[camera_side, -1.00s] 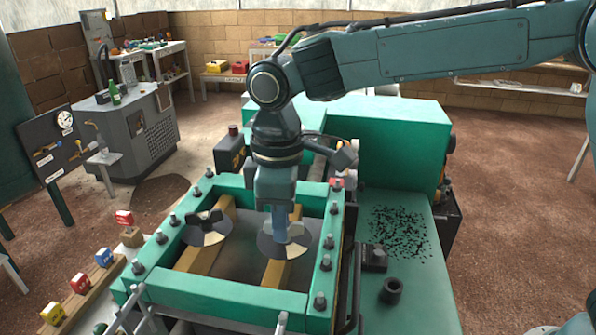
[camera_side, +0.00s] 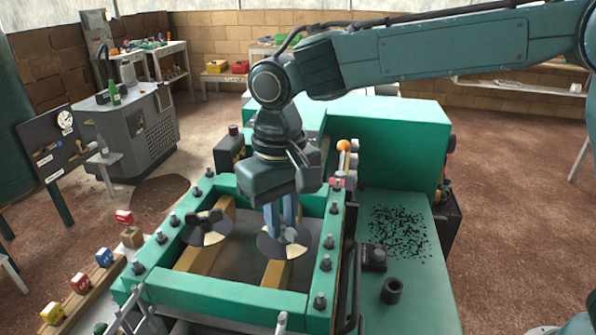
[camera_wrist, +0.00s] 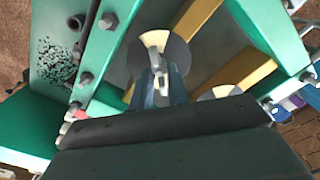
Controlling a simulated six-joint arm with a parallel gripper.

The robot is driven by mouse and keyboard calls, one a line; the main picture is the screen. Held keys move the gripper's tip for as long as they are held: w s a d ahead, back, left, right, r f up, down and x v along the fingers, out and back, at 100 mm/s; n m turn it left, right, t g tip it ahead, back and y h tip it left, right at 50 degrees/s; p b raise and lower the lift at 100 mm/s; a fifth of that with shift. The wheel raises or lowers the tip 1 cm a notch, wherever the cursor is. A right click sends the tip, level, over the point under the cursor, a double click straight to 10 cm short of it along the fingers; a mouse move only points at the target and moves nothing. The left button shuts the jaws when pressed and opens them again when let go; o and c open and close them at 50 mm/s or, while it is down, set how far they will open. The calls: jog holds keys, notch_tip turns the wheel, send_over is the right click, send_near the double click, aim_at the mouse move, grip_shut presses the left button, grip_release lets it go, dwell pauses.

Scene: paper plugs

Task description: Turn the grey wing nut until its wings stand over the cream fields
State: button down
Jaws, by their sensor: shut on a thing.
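My gripper (camera_side: 283,228) points straight down over the right-hand disc (camera_side: 268,247) in the green frame. Its blue fingers are shut on the grey wing nut at the disc's middle and hide most of it in the side view. In the wrist view the wing nut (camera_wrist: 156,43) shows pale just beyond the fingertips (camera_wrist: 162,72). The disc has dark and cream fields; a cream field (camera_side: 296,251) shows at its front right. I cannot tell exactly how the wings line up with the cream fields.
A second disc (camera_side: 213,238) with a dark wing nut (camera_side: 205,217) sits to the left. The green frame (camera_side: 225,296) with several upright bolts surrounds both. A dark block (camera_side: 373,258) and a short dark cylinder (camera_side: 391,291) stand on the green surface at right.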

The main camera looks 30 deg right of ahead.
aim_at(283, 228)
jog(key=shift+m, duration=0.4)
jog(key=c, duration=1.6)
grip_release()
jog(key=shift+o, duration=0.2)
jog(key=shift+r, duration=0.1)
notch_tip(283, 228, up, 14)
jog(key=shift+f, duration=0.2)
jog(key=shift+d, duration=0.15)
